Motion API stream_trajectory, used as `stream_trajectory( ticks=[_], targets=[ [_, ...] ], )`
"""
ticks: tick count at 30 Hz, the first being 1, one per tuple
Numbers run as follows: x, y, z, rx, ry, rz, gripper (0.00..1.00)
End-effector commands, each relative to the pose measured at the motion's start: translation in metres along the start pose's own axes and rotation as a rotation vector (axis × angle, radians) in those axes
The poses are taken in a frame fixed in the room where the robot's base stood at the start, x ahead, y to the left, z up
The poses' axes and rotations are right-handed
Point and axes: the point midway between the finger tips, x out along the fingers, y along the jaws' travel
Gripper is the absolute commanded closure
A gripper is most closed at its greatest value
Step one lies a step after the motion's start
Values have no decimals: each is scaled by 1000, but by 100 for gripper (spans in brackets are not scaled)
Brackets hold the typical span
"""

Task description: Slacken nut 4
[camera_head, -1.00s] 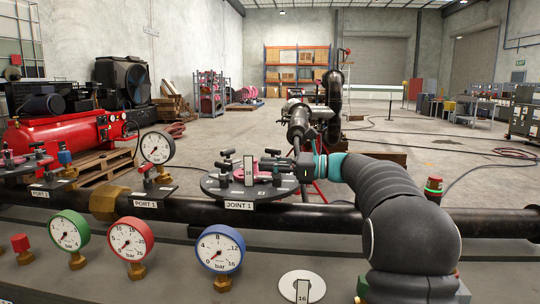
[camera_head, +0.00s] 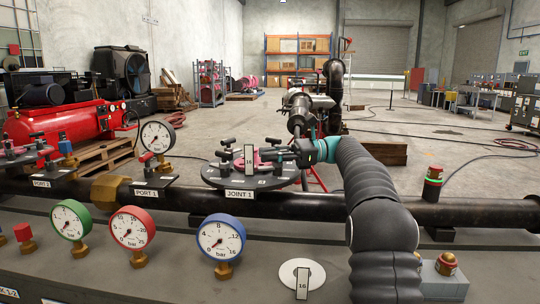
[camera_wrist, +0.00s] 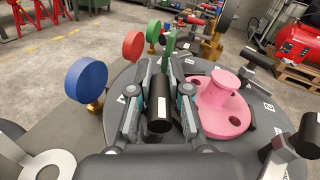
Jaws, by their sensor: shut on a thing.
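My gripper (camera_wrist: 163,88) is shut on a black cylindrical nut handle (camera_wrist: 159,113) on the dark round flange plate (camera_wrist: 118,75) in the wrist view. The number of this nut is not readable. A pink flanged spool (camera_wrist: 225,100) stands on the plate just right of my fingers. In the head view, my gripper (camera_head: 285,154) reaches in from the right to the right side of the plate (camera_head: 215,176), which bears the sign JOINT 1 (camera_head: 239,194). My fingers partly hide the nut there.
Other black T-handled nuts (camera_head: 226,142) stand around the plate. Blue (camera_head: 220,237), red (camera_head: 132,231) and green (camera_head: 70,220) gauges stand in front of the black pipe (camera_head: 330,210).

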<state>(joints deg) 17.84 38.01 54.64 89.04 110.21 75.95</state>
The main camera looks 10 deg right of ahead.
Motion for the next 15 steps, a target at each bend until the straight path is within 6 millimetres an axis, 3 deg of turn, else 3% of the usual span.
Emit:
stream_trajectory(
  ticks=[6, 7, 9, 15],
  targets=[
    [0, 0, 0, 0, 0, 0, 100],
    [0, 0, 0, 0, 0, 0, 75],
    [0, 0, 0, 0, 0, 0, 58],
    [0, 0, 0, 0, 0, 0, 57]
  ],
)
